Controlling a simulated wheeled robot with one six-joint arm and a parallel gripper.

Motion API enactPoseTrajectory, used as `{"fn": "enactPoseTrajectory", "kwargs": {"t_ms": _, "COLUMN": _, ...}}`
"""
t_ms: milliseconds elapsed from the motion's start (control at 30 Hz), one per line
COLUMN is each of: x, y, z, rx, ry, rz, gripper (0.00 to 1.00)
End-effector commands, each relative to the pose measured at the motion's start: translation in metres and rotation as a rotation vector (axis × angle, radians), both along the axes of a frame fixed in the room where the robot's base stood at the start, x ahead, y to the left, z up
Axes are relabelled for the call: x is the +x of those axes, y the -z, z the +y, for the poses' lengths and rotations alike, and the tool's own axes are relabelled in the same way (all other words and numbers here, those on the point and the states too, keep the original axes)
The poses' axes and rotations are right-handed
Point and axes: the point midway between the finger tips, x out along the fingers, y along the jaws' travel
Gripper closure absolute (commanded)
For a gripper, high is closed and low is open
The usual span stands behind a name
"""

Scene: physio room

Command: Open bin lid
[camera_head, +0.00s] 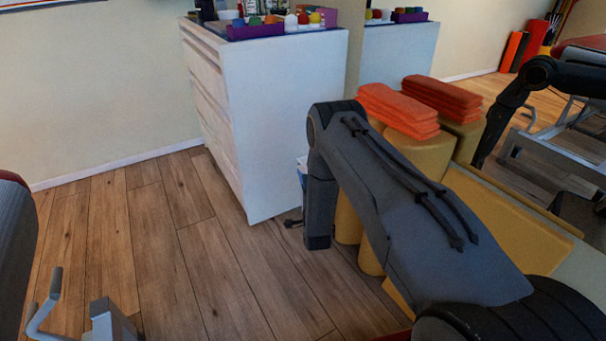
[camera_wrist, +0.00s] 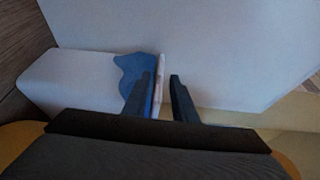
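The bin (camera_wrist: 85,80) shows in the wrist view as a pale box at the left, against the white cabinet side. A blue liner or opening (camera_wrist: 130,72) shows at its right end. A thin pale upright edge (camera_wrist: 161,72), seemingly the bin lid seen edge-on, stands between the fingers of my gripper (camera_wrist: 160,95). The edge is close to the left finger; I cannot tell whether they touch. A gap shows before the right finger. My gripper is open. In the head view my arm hides most of the bin; a small white and blue part (camera_head: 302,166) shows.
A white drawer cabinet (camera_head: 285,120) stands beside the bin, with a purple tray (camera_head: 256,32) on top. Yellow rolls (camera_head: 425,155) with folded orange towels (camera_head: 398,108) stand right, near a mirror. Wooden floor (camera_head: 150,240) is clear at left; a grey metal frame (camera_head: 105,320) stands front left.

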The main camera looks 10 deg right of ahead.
Motion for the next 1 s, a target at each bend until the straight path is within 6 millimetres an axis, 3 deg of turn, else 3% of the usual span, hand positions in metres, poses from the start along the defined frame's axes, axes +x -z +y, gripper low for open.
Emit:
{"fn": "enactPoseTrajectory", "kwargs": {"t_ms": 500, "x": 0.068, "y": 0.002, "z": -0.005, "rx": 0.001, "ry": -0.001, "rz": -0.001, "gripper": 0.75}}
{"fn": "enactPoseTrajectory", "kwargs": {"t_ms": 867, "x": 0.075, "y": 0.0, "z": -0.005, "rx": 0.0, "ry": -0.001, "rz": 0.001, "gripper": 0.75}}
{"fn": "enactPoseTrajectory", "kwargs": {"t_ms": 1000, "x": 0.075, "y": 0.0, "z": -0.005, "rx": 0.0, "ry": -0.001, "rz": 0.001, "gripper": 0.94}}
